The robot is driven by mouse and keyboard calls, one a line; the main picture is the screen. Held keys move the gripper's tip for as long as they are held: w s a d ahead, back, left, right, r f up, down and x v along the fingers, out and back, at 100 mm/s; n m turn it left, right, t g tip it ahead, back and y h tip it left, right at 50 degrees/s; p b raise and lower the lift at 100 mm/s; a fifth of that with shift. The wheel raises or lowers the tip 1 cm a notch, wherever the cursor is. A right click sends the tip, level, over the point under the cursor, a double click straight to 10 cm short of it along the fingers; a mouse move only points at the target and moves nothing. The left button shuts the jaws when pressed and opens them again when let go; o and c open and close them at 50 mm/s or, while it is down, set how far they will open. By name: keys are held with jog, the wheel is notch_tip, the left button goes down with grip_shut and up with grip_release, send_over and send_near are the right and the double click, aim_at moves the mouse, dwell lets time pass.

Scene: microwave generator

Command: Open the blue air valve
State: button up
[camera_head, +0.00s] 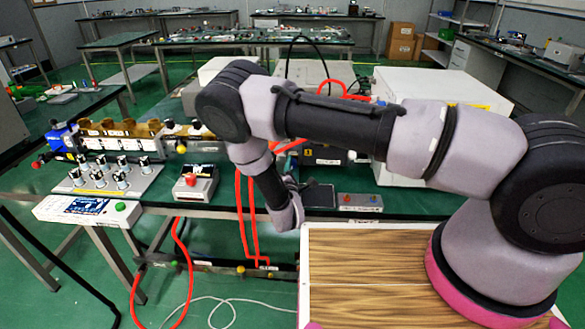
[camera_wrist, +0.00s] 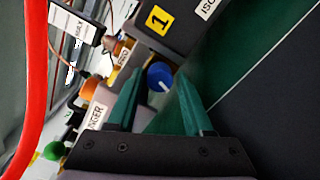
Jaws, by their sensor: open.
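A round blue knob (camera_wrist: 159,77), which looks like the blue air valve, shows in the wrist view, with a small white mark on its face. My gripper (camera_wrist: 160,88) is open, its two teal fingers apart, and the knob appears between the fingertips. I cannot tell whether either finger touches it. No object is held. In the head view my arm reaches down over the bench, and its own links hide the gripper and the knob.
A dark box with a yellow "1" label (camera_wrist: 158,19) is beside the knob. An orange button (camera_wrist: 91,88) and a green button (camera_wrist: 54,150) are close by. A red hose (camera_wrist: 32,75) runs along the left. Red tubes (camera_head: 240,205) hang by my arm; a wood-topped surface (camera_head: 350,265) is in front.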

grip_shut()
jog(key=shift+n, duration=0.8)
grip_release()
jog(key=s, duration=1.1)
jog(key=shift+a, duration=0.2)
jog(key=shift+w, duration=0.1)
